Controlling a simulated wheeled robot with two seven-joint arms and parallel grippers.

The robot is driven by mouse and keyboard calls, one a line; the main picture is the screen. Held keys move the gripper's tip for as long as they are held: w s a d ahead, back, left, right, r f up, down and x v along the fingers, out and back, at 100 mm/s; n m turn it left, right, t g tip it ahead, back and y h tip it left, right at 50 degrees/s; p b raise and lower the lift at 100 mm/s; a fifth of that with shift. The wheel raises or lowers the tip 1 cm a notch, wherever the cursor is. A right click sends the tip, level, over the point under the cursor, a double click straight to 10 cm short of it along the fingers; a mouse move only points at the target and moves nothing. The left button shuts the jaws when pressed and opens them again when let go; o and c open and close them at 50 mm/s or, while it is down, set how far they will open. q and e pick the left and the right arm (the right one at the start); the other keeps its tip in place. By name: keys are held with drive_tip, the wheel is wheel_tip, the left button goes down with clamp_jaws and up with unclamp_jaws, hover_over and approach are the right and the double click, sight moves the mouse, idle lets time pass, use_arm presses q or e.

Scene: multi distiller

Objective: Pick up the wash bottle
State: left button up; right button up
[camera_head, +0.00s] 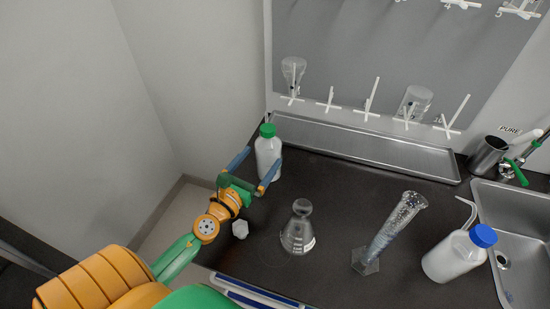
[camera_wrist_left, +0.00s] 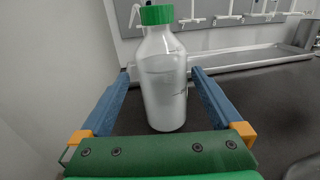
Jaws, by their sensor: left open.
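In the left wrist view, the bottle (camera_wrist_left: 165,85) stands between the two blue fingers, with a gap showing on each side. My left gripper (camera_head: 264,158) is open, with one finger on each side of the bottle's body. Another wash bottle (camera_head: 454,257), with a blue cap, stands at the front right near the sink. My right gripper is not in view.
A stoppered flask (camera_head: 298,232) and a graduated cylinder (camera_head: 393,232) stand mid-counter. A metal tray (camera_head: 365,146) runs along the back below a peg rack. A sink (camera_head: 520,225) is at the right.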

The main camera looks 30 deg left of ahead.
use_arm(q)
drive_tip(key=w, duration=0.2)
drive_tip(key=w+f, duration=0.1)
drive_tip(key=w, duration=0.5)
drive_tip(key=shift+a+f, duration=0.15)
drive_tip(key=shift+f, duration=0.1)
drive_tip(key=c, duration=0.7)
